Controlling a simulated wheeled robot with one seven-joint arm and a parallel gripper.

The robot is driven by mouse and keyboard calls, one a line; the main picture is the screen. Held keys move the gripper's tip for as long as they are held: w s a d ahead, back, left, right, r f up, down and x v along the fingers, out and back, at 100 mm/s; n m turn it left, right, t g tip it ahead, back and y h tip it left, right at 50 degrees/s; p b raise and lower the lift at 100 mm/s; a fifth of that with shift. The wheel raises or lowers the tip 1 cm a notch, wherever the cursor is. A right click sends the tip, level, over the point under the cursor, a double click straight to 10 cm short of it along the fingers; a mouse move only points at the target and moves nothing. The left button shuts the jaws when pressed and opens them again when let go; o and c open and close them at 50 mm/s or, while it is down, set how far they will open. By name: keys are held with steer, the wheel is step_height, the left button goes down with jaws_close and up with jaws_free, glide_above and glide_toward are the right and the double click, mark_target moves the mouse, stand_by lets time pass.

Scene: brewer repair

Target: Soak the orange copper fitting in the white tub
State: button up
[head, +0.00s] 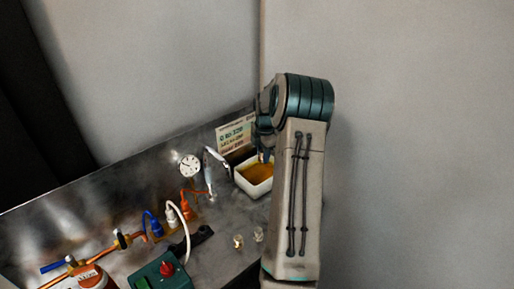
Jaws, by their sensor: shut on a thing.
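The white tub (241,184) stands on the metal bench near its right end, with amber-brown liquid (259,173) in it. My gripper (264,157) points down over the back part of the tub, at or just above its rim. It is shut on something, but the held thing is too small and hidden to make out. My arm covers the tub's right side. An orange fitting (186,209) with a thin orange tube stands on the bench, left of the tub. I cannot tell whether it is the task's copper fitting.
A round gauge (190,166) and a printed card (236,135) stand behind. A blue fitting (153,223) and a white fitting (170,214) with a white hose are at left. A green box (158,272) is in front. Two small pale pieces (238,241) lie on clear bench.

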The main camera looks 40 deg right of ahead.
steer(key=shift+s+d+f+b, duration=0.25)
steer(key=shift+f+b, duration=0.2)
steer(key=shift+f, duration=0.15)
steer(key=shift+a+f+b, duration=0.1)
steer(key=shift+f+b, duration=2.85)
steer(key=shift+f, duration=1.8)
steer(key=shift+w+r, duration=0.1)
steer(key=shift+r+p, duration=3.15)
steer(key=shift+r, duration=1.75)
